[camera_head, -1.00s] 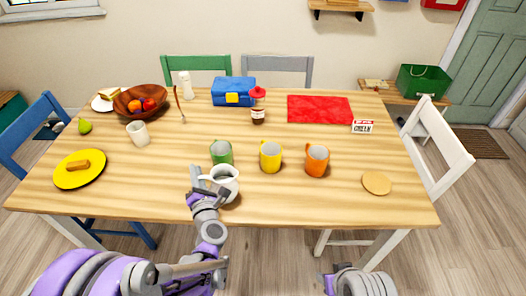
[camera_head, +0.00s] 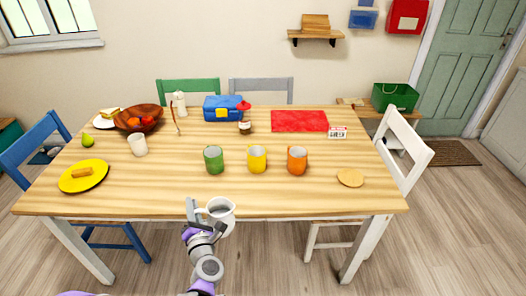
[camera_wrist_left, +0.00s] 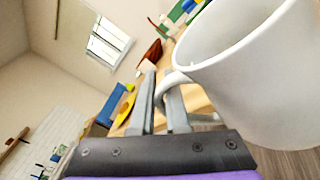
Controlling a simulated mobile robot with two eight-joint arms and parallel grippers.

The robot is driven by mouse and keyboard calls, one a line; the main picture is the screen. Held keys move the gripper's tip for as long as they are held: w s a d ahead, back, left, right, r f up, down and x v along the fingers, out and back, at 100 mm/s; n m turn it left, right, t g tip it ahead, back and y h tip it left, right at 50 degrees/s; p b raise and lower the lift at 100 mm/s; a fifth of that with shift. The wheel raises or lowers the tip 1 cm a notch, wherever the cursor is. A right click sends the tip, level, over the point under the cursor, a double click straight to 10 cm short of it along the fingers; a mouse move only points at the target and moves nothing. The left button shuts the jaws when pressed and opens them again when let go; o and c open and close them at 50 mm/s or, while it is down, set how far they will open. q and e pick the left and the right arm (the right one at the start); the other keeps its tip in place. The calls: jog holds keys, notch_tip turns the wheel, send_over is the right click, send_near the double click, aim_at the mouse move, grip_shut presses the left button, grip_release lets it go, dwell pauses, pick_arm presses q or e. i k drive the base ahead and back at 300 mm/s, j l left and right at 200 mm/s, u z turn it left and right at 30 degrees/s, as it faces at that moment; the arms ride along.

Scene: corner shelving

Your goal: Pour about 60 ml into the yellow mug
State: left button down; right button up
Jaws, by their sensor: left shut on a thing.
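The yellow mug (camera_head: 257,159) stands upright on the wooden table, between a green mug (camera_head: 214,160) on its left and an orange mug (camera_head: 297,161) on its right. My left gripper (camera_head: 199,212) is shut on the handle of a white jug (camera_head: 222,218), in front of and below the yellow mug in the head view, at the table's front edge. The jug looks roughly upright in the head view. The left wrist view shows the jug (camera_wrist_left: 275,85) large beside my left gripper's fingers (camera_wrist_left: 163,100). Its contents cannot be made out. My right gripper is not in view.
The table (camera_head: 330,200) is clear in front of the three mugs. A round wooden coaster (camera_head: 350,178) lies at right. A white cup (camera_head: 138,145) and yellow plate (camera_head: 83,185) are at left. A sauce bottle (camera_head: 244,121) and blue box (camera_head: 222,108) stand behind.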

aim_at(255, 153)
jog(key=z, duration=0.9)
jog(key=j+z, duration=0.3)
jog(key=j, duration=0.4)
jog(key=i+j, duration=0.1)
jog(key=j, duration=0.3)
jog(key=i+j, duration=0.4)
